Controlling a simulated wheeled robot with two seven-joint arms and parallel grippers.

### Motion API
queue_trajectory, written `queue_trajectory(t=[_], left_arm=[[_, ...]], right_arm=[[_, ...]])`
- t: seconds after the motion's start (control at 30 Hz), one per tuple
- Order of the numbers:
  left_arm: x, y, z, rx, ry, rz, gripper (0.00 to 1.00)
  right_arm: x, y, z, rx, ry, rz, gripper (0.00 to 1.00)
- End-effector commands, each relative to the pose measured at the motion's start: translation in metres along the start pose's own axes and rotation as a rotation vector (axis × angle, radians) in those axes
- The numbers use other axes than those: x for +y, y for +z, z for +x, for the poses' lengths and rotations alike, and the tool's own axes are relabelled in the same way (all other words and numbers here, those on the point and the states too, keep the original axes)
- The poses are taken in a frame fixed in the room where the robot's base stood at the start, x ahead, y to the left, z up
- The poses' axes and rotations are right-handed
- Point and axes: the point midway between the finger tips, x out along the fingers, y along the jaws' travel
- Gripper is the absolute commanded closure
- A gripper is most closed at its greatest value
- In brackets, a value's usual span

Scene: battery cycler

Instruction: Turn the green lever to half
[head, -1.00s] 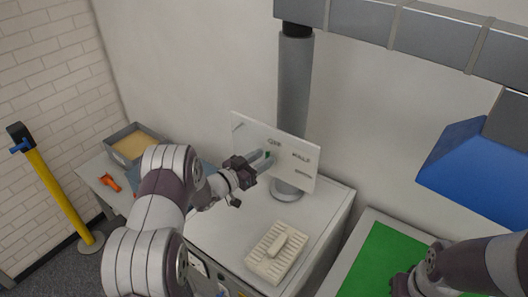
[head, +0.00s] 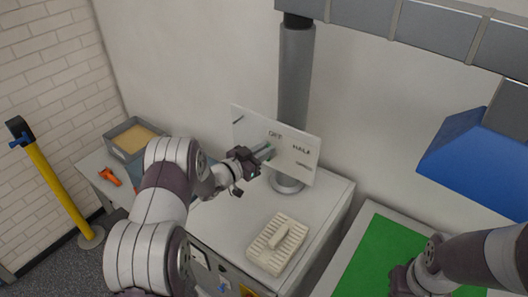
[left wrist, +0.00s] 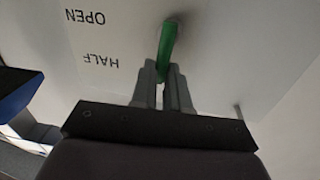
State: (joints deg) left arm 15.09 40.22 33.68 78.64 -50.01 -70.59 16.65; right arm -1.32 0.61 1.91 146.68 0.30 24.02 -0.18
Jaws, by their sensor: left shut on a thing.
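The green lever (left wrist: 167,40) sticks out from a white panel (left wrist: 225,60) in the left wrist view, running from its pivot down between my left gripper's fingers (left wrist: 163,82). The fingers are shut on it. Beside it the panel bears the upside-down words OPEN (left wrist: 85,17) and HALF (left wrist: 101,61). In the head view my left gripper (head: 264,152) reaches the panel (head: 300,168), and only a bit of green shows there. My right gripper (head: 402,280) is at the lower right, away from the panel; its fingers are not clear.
The panel stands on a light cabinet top (head: 225,225) in front of a grey post (head: 295,80). A ribbed cream block (head: 277,245) lies on the cabinet. A green mat (head: 375,255) and a blue hood (head: 470,160) are at right. A grey bin (head: 125,148) and orange tool (head: 108,177) are at left.

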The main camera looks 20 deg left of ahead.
Motion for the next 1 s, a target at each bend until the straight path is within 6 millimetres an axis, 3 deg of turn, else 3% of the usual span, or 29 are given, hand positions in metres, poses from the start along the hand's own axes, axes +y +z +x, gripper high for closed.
queue_trajectory(t=[0.6,1.0], left_arm=[[0.020,0.008,0.004,-0.091,-0.001,0.473,1.00],[0.028,0.009,0.005,-0.131,0.000,0.664,1.00]], right_arm=[[0.000,0.008,0.069,0.000,0.000,0.000,1.00],[0.000,0.011,0.096,0.000,0.000,0.000,1.00]])
